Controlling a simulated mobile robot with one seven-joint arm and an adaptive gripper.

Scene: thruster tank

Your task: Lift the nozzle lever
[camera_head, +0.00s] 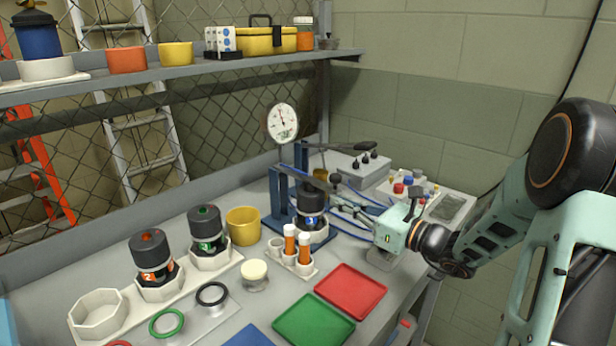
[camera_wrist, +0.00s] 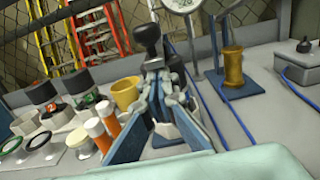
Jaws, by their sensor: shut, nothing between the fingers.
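A blue stand (camera_head: 277,200) carries a dark lever (camera_head: 318,180) that reaches right over the black canister marked 3 (camera_head: 312,205). I take this for the nozzle lever. A second dark handle (camera_head: 350,147) lies higher behind it. My gripper (camera_head: 338,196) is shut and empty, close to the right end of the lower lever. In the wrist view, my fingers (camera_wrist: 158,82) come together just below a black knob with a stem (camera_wrist: 148,38). It looks like the lever's end. I cannot tell whether they touch it. The fingers hide most of what lies behind them.
A yellow cup (camera_head: 243,226) and a dial gauge (camera_head: 283,124) are near the stand. Red (camera_head: 352,290) and green (camera_head: 313,322) trays lie in front. Blue hoses run behind my gripper.

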